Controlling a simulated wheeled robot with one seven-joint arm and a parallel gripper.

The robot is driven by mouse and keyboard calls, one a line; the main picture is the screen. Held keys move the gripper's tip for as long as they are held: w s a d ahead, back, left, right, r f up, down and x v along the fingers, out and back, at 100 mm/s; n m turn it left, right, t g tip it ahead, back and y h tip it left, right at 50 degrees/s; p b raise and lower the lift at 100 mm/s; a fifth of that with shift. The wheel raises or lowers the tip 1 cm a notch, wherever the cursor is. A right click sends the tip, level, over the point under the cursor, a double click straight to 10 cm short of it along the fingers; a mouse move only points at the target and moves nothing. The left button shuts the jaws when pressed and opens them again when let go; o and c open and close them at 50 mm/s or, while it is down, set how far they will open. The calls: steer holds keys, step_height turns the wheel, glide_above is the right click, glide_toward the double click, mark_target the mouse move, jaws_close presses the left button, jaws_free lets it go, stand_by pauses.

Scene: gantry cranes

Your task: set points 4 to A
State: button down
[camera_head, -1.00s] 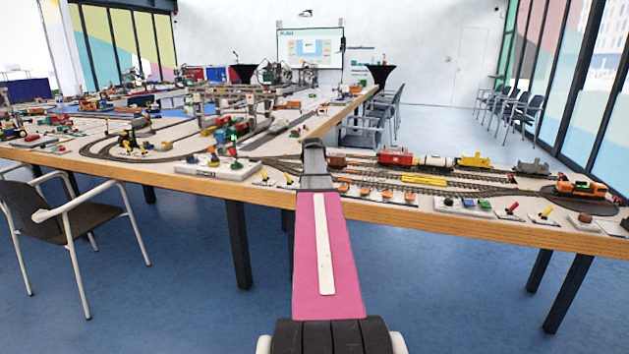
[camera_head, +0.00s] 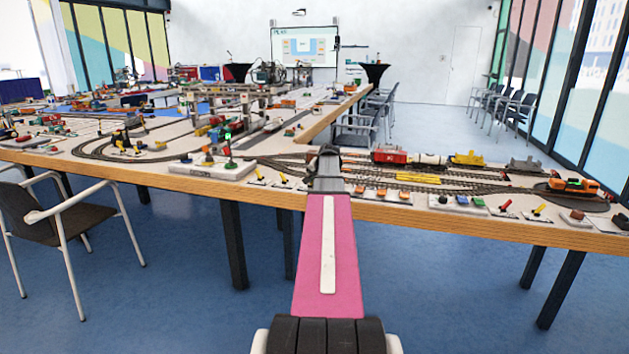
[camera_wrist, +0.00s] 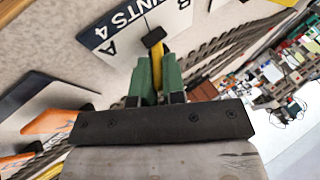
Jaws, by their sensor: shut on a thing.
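The points 4 plate (camera_wrist: 130,28) shows at the top of the wrist view, white with dark lettering, "A" on its left end and "B" on its upper right. A yellow lever (camera_wrist: 157,54) with a black part (camera_wrist: 153,37) stands at the plate between the letters. I cannot tell which letter it leans towards. My gripper (camera_wrist: 157,72) has its green fingers closed around the yellow lever. In the head view my gripper (camera_head: 328,153) is at the table's front edge, and my arm hides the lever there.
Rails (camera_wrist: 215,50) run close behind the gripper. In the head view, a signal board (camera_head: 213,168) stands left, and wagons (camera_head: 390,157) and an orange locomotive (camera_head: 572,186) stand right.

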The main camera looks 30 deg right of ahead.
steer(key=c, duration=1.5)
jaws_free()
steer(key=v, duration=1)
steer(key=shift+s+r, duration=0.25)
steer(key=shift+r, duration=0.05)
